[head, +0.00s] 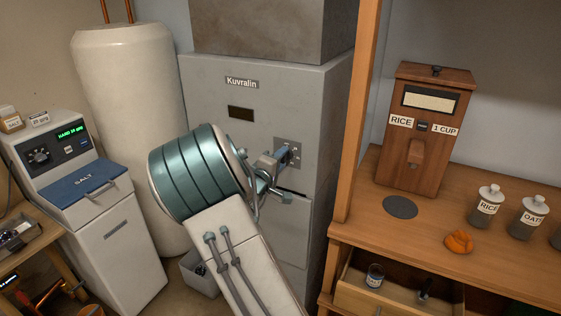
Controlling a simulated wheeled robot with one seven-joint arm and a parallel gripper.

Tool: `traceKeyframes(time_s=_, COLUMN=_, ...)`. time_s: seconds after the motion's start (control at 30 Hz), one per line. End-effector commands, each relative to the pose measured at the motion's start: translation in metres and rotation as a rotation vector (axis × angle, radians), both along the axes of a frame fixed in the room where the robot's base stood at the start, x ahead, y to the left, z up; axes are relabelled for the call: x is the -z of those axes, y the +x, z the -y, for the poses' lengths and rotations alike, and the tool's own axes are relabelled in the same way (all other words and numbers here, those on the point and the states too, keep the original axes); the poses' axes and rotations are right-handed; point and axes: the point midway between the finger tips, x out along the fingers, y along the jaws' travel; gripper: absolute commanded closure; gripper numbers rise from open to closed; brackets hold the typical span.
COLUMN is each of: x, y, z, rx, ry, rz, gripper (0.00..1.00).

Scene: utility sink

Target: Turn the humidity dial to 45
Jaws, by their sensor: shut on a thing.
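A grey cabinet labelled Kuvralin (224,115) stands in the middle of the head view. A small square control plate (288,144) with marks on it sits on the right part of its front. My gripper (284,157) reaches to this plate from the lower left and is shut at its centre, where the humidity dial appears to be. The gripper and wrist cover the dial almost wholly, so its pointer cannot be seen. The marks are too small to read, and the setting cannot be told.
A water softener (101,219) with a blue salt lid and a white tank (130,110) stand at left. A wooden post (357,110) rises close to the cabinet's right. A counter (356,202) with a rice dispenser (418,170), jars and an open drawer (356,300) fills the right.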

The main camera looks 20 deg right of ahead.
Motion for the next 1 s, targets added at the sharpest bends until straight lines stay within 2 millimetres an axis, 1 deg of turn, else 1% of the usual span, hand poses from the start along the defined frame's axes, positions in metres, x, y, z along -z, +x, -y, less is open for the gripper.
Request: traceKeyframes(time_s=1.0, x=0.0047, y=-0.0003, z=0.0004, rx=0.001, ry=0.586, rz=0.749, gripper=0.85)
